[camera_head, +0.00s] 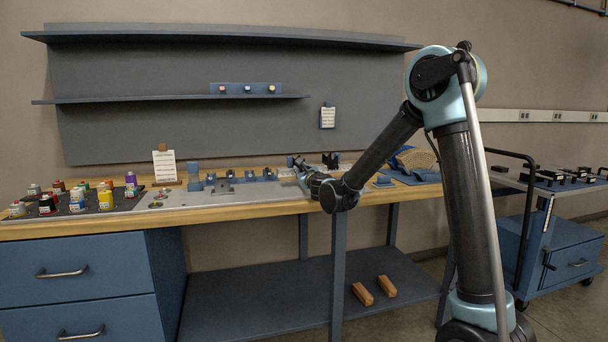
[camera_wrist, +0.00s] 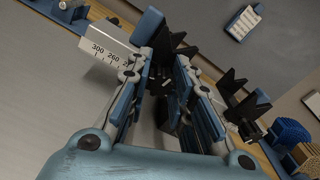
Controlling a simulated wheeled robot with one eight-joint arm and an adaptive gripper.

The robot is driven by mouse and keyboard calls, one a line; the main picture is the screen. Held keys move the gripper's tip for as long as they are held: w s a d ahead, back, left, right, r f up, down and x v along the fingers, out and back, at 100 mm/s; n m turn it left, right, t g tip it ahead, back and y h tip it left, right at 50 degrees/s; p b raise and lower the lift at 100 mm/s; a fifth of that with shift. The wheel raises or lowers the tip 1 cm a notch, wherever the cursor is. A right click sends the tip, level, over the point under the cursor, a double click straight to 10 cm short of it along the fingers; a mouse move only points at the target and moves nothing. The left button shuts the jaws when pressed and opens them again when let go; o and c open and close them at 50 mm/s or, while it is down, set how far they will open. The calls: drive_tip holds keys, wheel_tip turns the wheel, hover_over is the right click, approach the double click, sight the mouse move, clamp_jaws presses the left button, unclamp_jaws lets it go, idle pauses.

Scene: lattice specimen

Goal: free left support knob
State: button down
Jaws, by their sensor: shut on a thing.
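Two black V-shaped supports stand on a rail with a printed scale (camera_wrist: 108,58). In the wrist view one support (camera_wrist: 160,35) is just beyond my fingertips and the other (camera_wrist: 238,98) is to the right. In the head view my gripper (camera_head: 298,163) is low over the bench, beside the black supports (camera_head: 330,158). The knob cannot be made out there.
Blue fixtures (camera_head: 224,186) stand on the bench's grey plate left of my gripper. Several small bottles (camera_head: 77,198) stand on a dark tray at the far left. Blue and tan blocks (camera_wrist: 291,133) are at the right in the wrist view. A shelf unit (camera_head: 240,95) backs the bench.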

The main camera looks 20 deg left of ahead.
drive_tip(key=shift+n, duration=1.1)
drive_tip(key=c, duration=1.4)
unclamp_jaws()
drive_tip(key=shift+w+f, duration=0.1)
drive_tip(key=shift+o, duration=0.2)
drive_tip(key=v, duration=1.2)
